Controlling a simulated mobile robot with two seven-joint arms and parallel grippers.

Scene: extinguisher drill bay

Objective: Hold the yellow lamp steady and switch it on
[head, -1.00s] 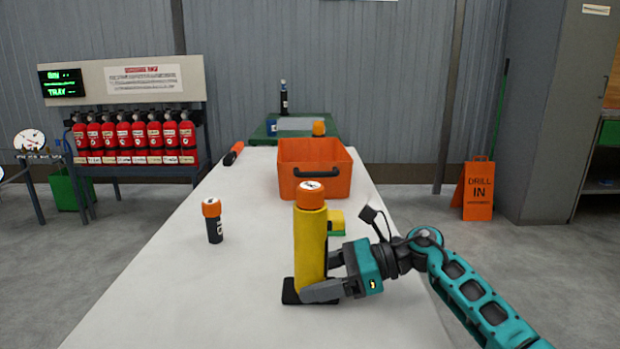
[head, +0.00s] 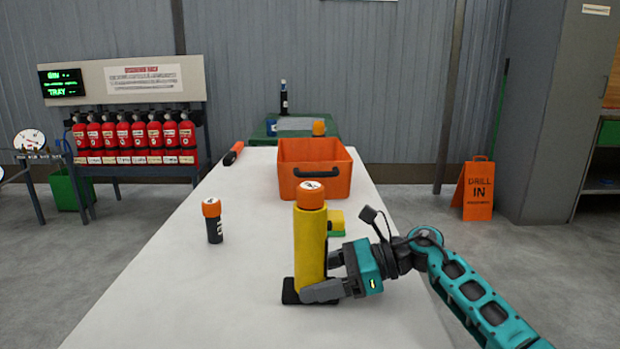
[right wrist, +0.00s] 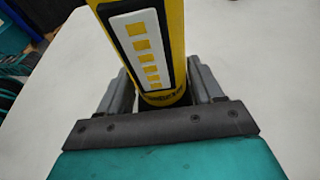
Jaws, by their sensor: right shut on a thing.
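The yellow lamp (head: 311,243) stands upright on the white table, with an orange cap (head: 310,196) on top and a black base (head: 290,293). My right gripper (head: 325,284) is shut on the lower part of the lamp, coming from the right. In the right wrist view the lamp (right wrist: 178,40) rises between the two fingers, and a white panel with a row of yellow squares (right wrist: 141,45) shows on its side. I cannot tell whether the lamp is lit. My left gripper is not in view.
An orange bin (head: 315,170) stands behind the lamp on the white table (head: 170,300). A small black cylinder with an orange cap (head: 213,222) stands to the left. A yellow and green block (head: 337,222) sits just behind the lamp. The table's front left is clear.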

